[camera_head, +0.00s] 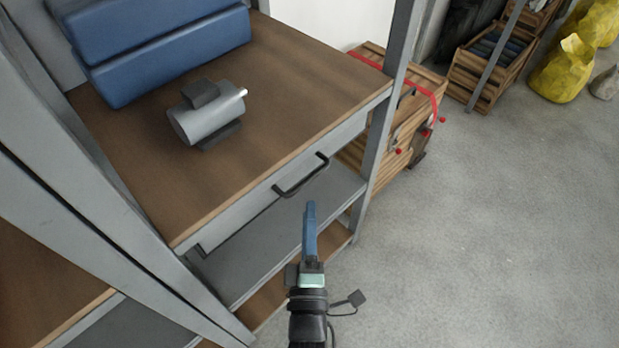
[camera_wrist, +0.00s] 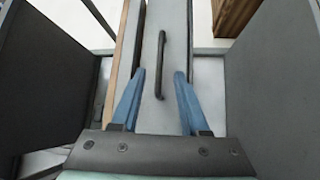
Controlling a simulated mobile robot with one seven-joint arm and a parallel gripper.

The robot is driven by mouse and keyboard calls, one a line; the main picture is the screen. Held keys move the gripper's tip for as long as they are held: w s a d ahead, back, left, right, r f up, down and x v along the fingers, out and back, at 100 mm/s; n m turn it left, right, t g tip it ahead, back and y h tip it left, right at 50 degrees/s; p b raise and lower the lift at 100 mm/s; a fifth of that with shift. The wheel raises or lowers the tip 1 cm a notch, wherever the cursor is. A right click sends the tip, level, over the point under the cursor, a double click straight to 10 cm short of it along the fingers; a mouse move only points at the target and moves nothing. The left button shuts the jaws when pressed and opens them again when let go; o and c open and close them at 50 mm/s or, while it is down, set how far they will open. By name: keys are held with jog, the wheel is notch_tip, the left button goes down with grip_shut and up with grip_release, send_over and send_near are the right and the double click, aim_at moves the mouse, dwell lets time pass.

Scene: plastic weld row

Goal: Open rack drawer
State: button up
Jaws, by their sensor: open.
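The rack drawer (camera_head: 276,200) has a pale grey front under the brown rack top, and it looks shut. Its dark bar handle (camera_head: 301,176) sticks out from the front. My gripper (camera_head: 310,208) has blue fingers and is just in front of the handle, a little below it in the head view. In the wrist view the handle (camera_wrist: 160,64) stands lengthwise ahead of my gripper (camera_wrist: 160,76). I cannot tell whether either finger touches the drawer front.
A grey motor (camera_head: 208,115) and blue cases (camera_head: 155,45) sit on the rack top (camera_head: 270,85). A grey rack post (camera_head: 387,110) stands right of the drawer, and a lower shelf (camera_head: 285,240) lies beneath. A wooden crate (camera_head: 400,125) stands behind.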

aim_at(310, 178)
jog(key=w, duration=0.5)
jog(key=w+r, duration=0.1)
jog(key=w, duration=0.2)
jog(key=shift+w+r+b, duration=0.1)
jog(key=shift+w+b, duration=0.15)
jog(key=shift+b, duration=0.15)
grip_shut()
dwell(0.9)
